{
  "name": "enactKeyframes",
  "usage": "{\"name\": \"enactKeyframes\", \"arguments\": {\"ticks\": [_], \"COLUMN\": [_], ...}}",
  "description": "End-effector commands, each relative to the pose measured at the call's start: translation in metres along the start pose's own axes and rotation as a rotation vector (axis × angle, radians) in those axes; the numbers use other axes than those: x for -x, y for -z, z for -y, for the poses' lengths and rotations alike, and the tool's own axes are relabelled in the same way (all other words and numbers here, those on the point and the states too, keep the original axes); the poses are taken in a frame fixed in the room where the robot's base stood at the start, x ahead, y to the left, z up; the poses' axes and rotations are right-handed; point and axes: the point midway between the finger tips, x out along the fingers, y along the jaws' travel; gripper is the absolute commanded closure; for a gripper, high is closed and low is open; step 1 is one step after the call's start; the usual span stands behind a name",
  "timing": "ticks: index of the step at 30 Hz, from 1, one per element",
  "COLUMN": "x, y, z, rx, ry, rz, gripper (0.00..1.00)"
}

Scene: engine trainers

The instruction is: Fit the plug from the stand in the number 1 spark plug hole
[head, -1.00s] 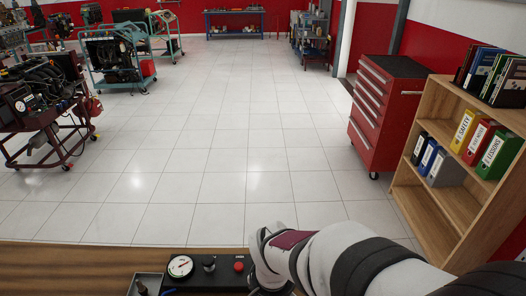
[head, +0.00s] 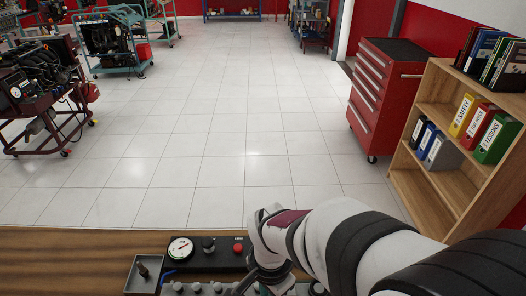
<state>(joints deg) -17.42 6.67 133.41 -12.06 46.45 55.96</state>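My gripper (head: 264,282) hangs from the wrist at the bottom of the head view. Only its dark upper part shows; the fingertips are cut off or hidden, so I cannot tell whether it is open or holds anything. A small dark upright piece (head: 143,271) stands in a shallow grey tray (head: 131,283) left of the gripper; I cannot tell whether it is the plug. A row of round grey tops (head: 197,288) along the bottom edge may belong to the engine trainer. The number 1 hole cannot be made out.
A black panel (head: 221,262) with a gauge (head: 181,248), a black knob and a red button (head: 238,248) lies between tray and gripper. The wooden bench top (head: 70,262) is clear at left. Beyond are a red tool cabinet (head: 385,95), a shelf (head: 440,180) and engine carts.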

Motion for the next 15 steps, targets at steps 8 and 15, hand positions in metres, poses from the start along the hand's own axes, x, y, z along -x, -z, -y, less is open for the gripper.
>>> {"name": "enactKeyframes", "arguments": {"ticks": [8,15], "x": [-0.0012,-0.0086], "y": [0.0,-0.0001], "z": [-0.0001,-0.0004], "rx": [0.0,0.0], "ry": [-0.001,-0.001], "rz": [0.0,0.0], "gripper": [1.0,1.0]}}
